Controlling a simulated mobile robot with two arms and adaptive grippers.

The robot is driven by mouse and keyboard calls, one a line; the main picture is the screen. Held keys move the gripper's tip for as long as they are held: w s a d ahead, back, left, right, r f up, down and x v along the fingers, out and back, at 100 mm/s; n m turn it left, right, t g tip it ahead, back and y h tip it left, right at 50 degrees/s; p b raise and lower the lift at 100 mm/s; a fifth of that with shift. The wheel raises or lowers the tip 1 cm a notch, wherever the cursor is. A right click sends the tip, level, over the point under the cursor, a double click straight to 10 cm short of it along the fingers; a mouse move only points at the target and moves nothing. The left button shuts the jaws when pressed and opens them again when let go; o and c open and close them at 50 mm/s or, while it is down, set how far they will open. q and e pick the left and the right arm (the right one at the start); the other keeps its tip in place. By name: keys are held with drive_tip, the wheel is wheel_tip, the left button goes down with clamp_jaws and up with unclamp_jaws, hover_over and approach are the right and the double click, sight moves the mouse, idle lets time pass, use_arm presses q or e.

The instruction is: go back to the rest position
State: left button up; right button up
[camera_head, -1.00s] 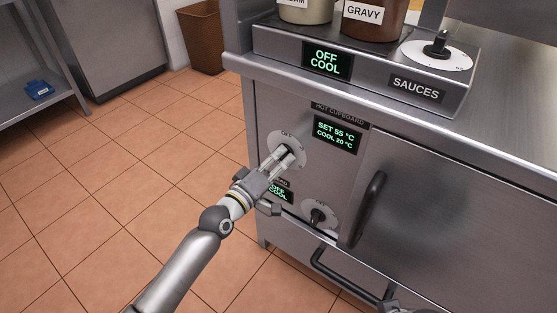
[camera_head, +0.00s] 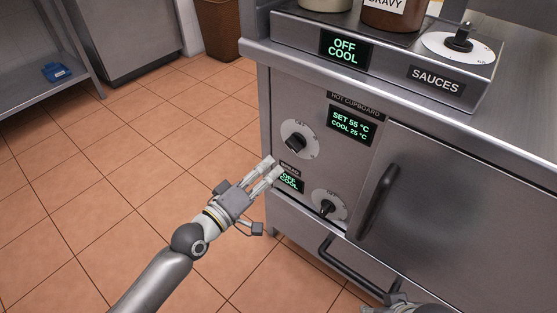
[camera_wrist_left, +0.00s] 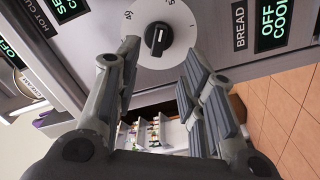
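My left gripper (camera_head: 271,171) is in front of the hot cupboard's panel, below and left of the upper dial (camera_head: 295,142). Its fingers are apart with nothing between them. In the left wrist view the open fingers (camera_wrist_left: 160,65) point toward the dial (camera_wrist_left: 157,38), clear of its knob. The cupboard display (camera_head: 350,124) reads SET 55 °C and COOL 25 °C. A dark grey part of my right gripper (camera_head: 404,302) shows at the bottom edge near the drawer handle; its fingers cannot be made out.
The hot cupboard (camera_head: 450,210) has a black door handle (camera_head: 377,200) and a lower drawer handle (camera_head: 345,268). A lower dial (camera_head: 328,206) and a BREAD display (camera_head: 290,181) are close to my left gripper.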

use_arm(q)
drive_tip(key=shift+v, duration=0.95)
